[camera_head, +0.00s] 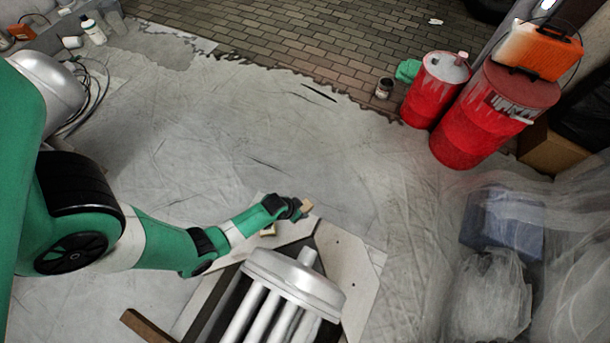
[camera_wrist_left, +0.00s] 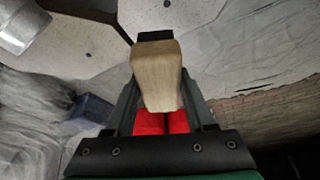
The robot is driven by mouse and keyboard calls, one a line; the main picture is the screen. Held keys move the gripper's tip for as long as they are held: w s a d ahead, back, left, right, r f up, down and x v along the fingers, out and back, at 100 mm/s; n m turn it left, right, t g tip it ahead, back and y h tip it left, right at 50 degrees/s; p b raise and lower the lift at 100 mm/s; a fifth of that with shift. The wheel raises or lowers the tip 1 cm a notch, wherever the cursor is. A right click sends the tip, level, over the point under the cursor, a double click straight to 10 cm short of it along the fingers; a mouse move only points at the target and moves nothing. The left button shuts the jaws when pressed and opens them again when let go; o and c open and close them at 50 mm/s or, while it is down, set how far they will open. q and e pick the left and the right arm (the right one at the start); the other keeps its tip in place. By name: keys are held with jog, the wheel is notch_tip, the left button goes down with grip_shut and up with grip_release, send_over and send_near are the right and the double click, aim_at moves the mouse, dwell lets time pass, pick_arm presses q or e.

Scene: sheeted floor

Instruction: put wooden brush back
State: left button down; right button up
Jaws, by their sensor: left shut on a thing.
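My left gripper (camera_head: 298,208) is above the white board at the lower centre of the head view. It is shut on the wooden brush (camera_head: 306,206), of which only a small tan part shows there. In the left wrist view the brush (camera_wrist_left: 157,75) is a pale wooden block between the two dark fingers (camera_wrist_left: 158,100), with a black part at its far end. A small yellowish piece (camera_head: 268,230) lies just below the gripper in the head view; I cannot tell what it is. My right gripper is not in view.
A silver ribbed metal object (camera_head: 295,280) stands close below the gripper on the boards (camera_head: 345,265). Red drums (camera_head: 495,115) stand at the upper right. Clear plastic sheeting covers a blue box (camera_head: 500,222) at the right. The sheeted floor at the centre is clear.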

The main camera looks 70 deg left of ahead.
aim_at(301, 221)
pick_arm(q)
notch_tip(301, 221, down, 11)
jog(key=b, duration=0.8)
jog(key=shift+a+r, duration=0.1)
jog(key=shift+r, duration=0.15)
jog(key=shift+w, duration=0.1)
jog(key=shift+c, duration=1.3)
grip_release()
jog(key=shift+f, duration=0.2)
jog(key=shift+r+p, duration=0.3)
jog(key=p+v, duration=0.9)
jog(key=v, duration=0.3)
jog(key=shift+f, duration=0.1)
